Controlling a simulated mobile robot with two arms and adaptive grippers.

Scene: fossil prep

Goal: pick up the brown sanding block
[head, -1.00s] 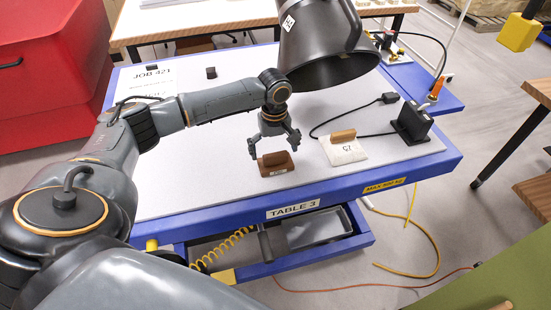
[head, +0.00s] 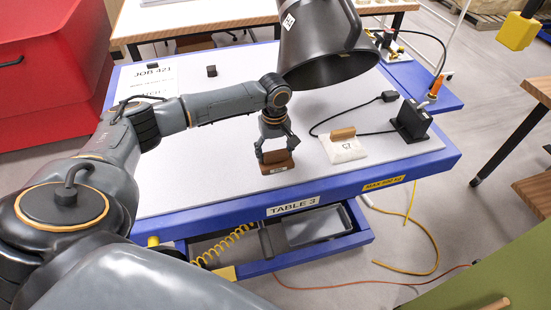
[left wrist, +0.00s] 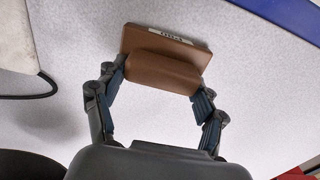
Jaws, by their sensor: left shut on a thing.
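The brown sanding block (head: 277,167) is on the pale top of the blue-edged table (head: 300,197), near its front edge. It has a raised handle and a small white label on its base. My left gripper (head: 274,155) is over the block, with its two fingers shut on the handle from both sides. The left wrist view shows the block (left wrist: 168,42) between the dark fingertips (left wrist: 162,84), its label facing away from the palm. I cannot tell whether the block touches the tabletop or is just clear of it. My right gripper is not in view.
A large black hood (head: 322,50) hangs behind the gripper. The tabletop left of the block is clear.

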